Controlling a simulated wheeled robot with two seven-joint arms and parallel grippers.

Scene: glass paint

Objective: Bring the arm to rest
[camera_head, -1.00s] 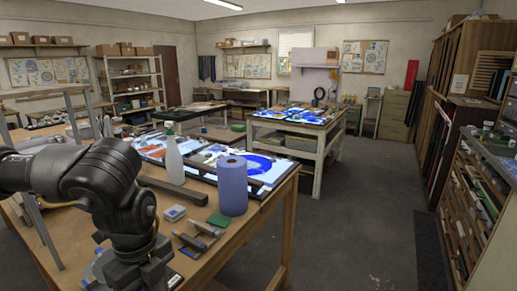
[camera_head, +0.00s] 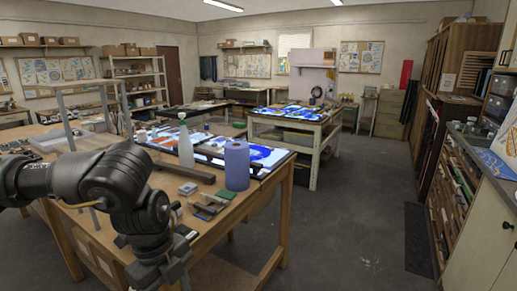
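My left arm, black and jointed, comes in from the left and bends down in front of the wooden worktable (camera_head: 225,228). Its gripper (camera_head: 172,274) is at the bottom of the picture, pointing down near the table's front side. Its fingertips are not clearly visible, so I cannot tell whether it is open or shut, or whether it holds anything. My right arm and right gripper are out of view.
On the worktable stand a blue paper roll (camera_head: 237,166) and a spray bottle (camera_head: 186,148), with small tools and blocks near the front. A drawer cabinet (camera_head: 455,205) lines the right. The grey floor (camera_head: 345,225) between is open.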

